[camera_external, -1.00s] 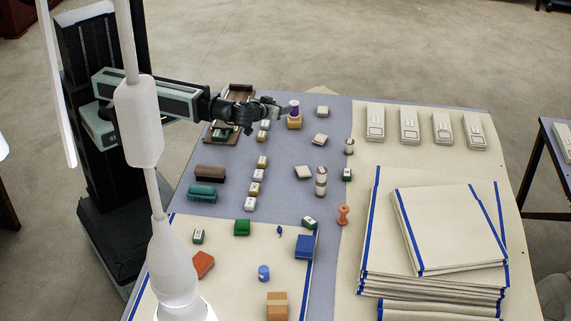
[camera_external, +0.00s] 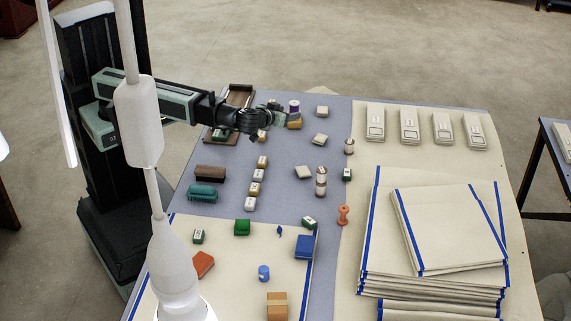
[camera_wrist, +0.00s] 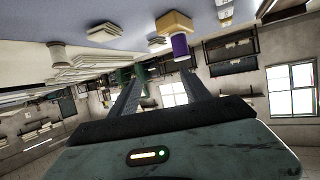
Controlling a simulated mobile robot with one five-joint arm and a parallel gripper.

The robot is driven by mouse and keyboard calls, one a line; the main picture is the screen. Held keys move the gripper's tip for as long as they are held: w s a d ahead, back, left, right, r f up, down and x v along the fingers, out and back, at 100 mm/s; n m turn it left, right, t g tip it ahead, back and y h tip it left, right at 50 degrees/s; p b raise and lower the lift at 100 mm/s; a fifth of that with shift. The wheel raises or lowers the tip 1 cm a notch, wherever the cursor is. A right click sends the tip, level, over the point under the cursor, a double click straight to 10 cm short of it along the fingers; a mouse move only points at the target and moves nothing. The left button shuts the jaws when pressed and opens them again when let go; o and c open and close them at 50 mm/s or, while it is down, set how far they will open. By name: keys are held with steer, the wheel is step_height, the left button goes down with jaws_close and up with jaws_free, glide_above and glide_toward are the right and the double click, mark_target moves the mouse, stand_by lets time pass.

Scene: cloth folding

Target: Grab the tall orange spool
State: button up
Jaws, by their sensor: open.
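The tall orange spool (camera_external: 343,215) stands upright on the table, left of the stack of folded cloths in the external view. I cannot make it out in the wrist view. My gripper (camera_external: 283,117) is well away from it, up and to the left in the picture, beside the purple spool on its yellow block. In the wrist view my gripper (camera_wrist: 160,80) has its two dark fingers apart, with nothing between them.
The purple spool (camera_external: 294,106) is close to my fingertips; it also shows in the wrist view (camera_wrist: 179,46). Brown-white spools (camera_external: 321,182) and a small green block (camera_external: 347,175) stand near the orange spool. Folded cloths (camera_external: 450,230) rise to its right.

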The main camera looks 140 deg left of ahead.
steer(key=w+d+m+t+y, duration=0.1)
steer(key=w+d+m+t, duration=0.15)
steer(key=w, duration=1.55)
steer(key=m+t+b, duration=0.4)
steer(key=t+b, duration=0.1)
glide_toward(344, 208)
steer(key=shift+w+a+f+n+g+h, duration=0.15)
steer(key=shift+w+a+f, duration=0.15)
steer(key=shift+a, duration=0.2)
steer(key=shift+w+a+f+n+g+h, duration=0.15)
steer(key=shift+w+a+f, duration=0.1)
steer(key=shift+a+f, duration=0.15)
steer(key=b+x, duration=0.3)
steer(key=x, duration=0.5)
steer(key=shift+s, duration=0.1)
steer(key=shift+r, duration=0.15)
jaws_close()
